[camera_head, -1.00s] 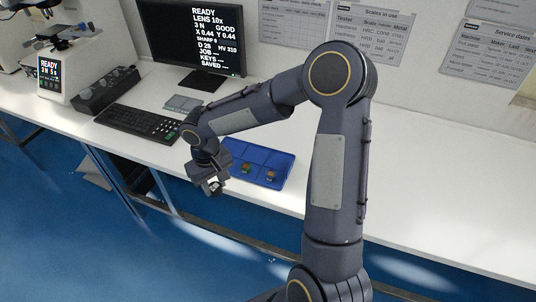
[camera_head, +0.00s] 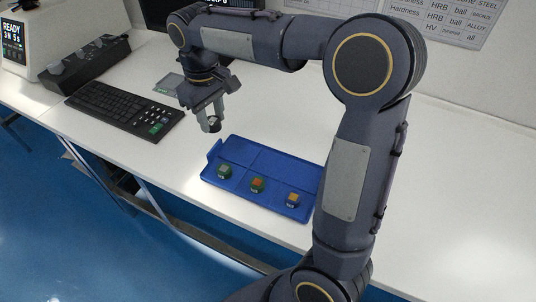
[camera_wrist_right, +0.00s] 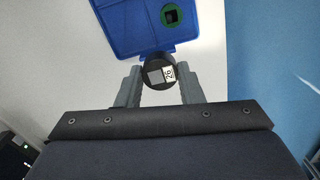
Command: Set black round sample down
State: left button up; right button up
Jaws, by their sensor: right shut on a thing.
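The black round sample (camera_wrist_right: 155,73) shows between the fingertips of my right gripper in the right wrist view, with a grey square and a white label on its face. My right gripper (camera_head: 213,122) is shut on it and holds it above the white bench, by the left end of the blue tray. The sample also shows small and dark in the head view (camera_head: 214,124). The blue tray (camera_head: 262,160) is divided into compartments. My left gripper is not in view.
A keyboard (camera_head: 125,110) lies to the left. Bare bench (camera_head: 180,160) lies between keyboard and tray.

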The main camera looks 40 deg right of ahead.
jog(key=s+d+f+b, duration=0.1)
jog(key=s+d+f, duration=0.3)
jog(key=s+d, duration=0.15)
jog(key=b, duration=0.1)
send_over(271, 164)
jog(key=f, duration=0.4)
jog(key=shift+w+a+f, duration=0.2)
jog(key=shift+w+a, duration=0.2)
jog(key=shift+s+d+f, duration=0.3)
jog(key=shift+d+f, duration=0.05)
jog(key=shift+f, duration=0.15)
notch_tip(271, 164, down, 2)
jog(key=shift+s+d+f+b, duration=0.15)
jog(key=shift+f+b, duration=0.1)
jog(key=shift+b, duration=0.25)
jog(key=shift+f, duration=0.45)
jog(key=shift+f, duration=0.2)
jog(key=o, duration=0.7)
